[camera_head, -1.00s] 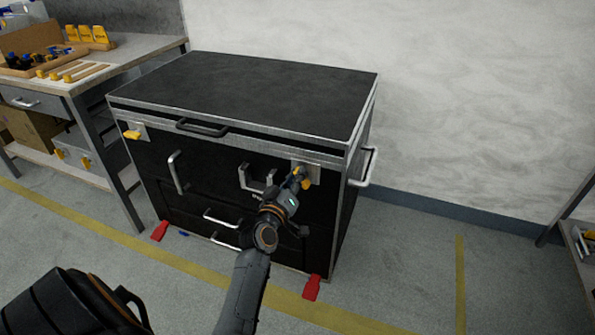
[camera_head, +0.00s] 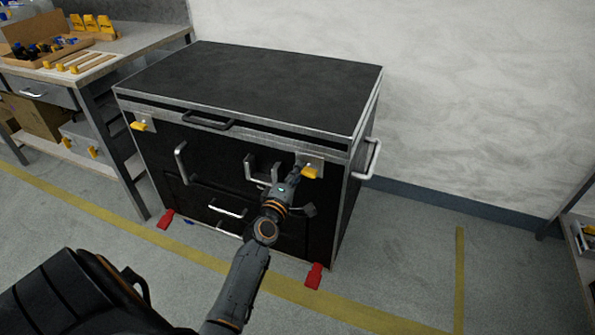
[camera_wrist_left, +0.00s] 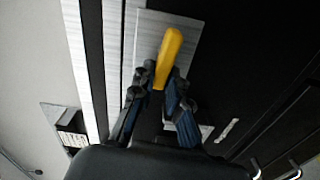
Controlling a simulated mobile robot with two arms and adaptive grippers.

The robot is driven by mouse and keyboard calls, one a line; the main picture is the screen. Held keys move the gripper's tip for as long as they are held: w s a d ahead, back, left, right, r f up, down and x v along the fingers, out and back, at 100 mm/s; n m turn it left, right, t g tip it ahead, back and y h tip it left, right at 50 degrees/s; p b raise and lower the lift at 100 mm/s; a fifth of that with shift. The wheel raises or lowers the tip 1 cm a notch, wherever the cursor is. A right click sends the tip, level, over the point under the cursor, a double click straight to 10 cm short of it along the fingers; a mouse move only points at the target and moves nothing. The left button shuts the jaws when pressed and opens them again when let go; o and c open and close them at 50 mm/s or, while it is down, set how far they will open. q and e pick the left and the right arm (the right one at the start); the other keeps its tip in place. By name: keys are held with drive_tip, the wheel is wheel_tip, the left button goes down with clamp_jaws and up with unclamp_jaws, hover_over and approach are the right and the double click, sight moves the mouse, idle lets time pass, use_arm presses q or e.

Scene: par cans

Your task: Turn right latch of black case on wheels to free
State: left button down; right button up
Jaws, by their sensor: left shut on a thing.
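The black case (camera_head: 250,90) with metal edges stands against the wall, its lid down. Its right latch is a yellow handle (camera_head: 309,172) on a metal plate (camera_head: 316,160) near the front's upper right corner. My left gripper (camera_head: 299,172) is at this latch, shut on the yellow handle. In the left wrist view the handle (camera_wrist_left: 168,55) sticks out between the fingers (camera_wrist_left: 157,88), over the plate (camera_wrist_left: 150,35). The left latch (camera_head: 139,126) has its yellow handle lying roughly sideways. The fingers partly hide the right latch. My right gripper is not in view.
A workbench (camera_head: 130,48) with trays stands close on the left. Metal handles (camera_head: 228,208) stick out from the case front, and a side handle (camera_head: 373,158) on the right. Red wheel pedals (camera_head: 314,275) are at the floor. Floor to the right is open.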

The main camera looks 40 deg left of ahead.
use_arm(q)
drive_tip(key=shift+f+n, duration=0.1)
drive_tip(key=shift+n, duration=0.5)
drive_tip(key=c, duration=1.3)
unclamp_jaws()
drive_tip(key=v, duration=1.2)
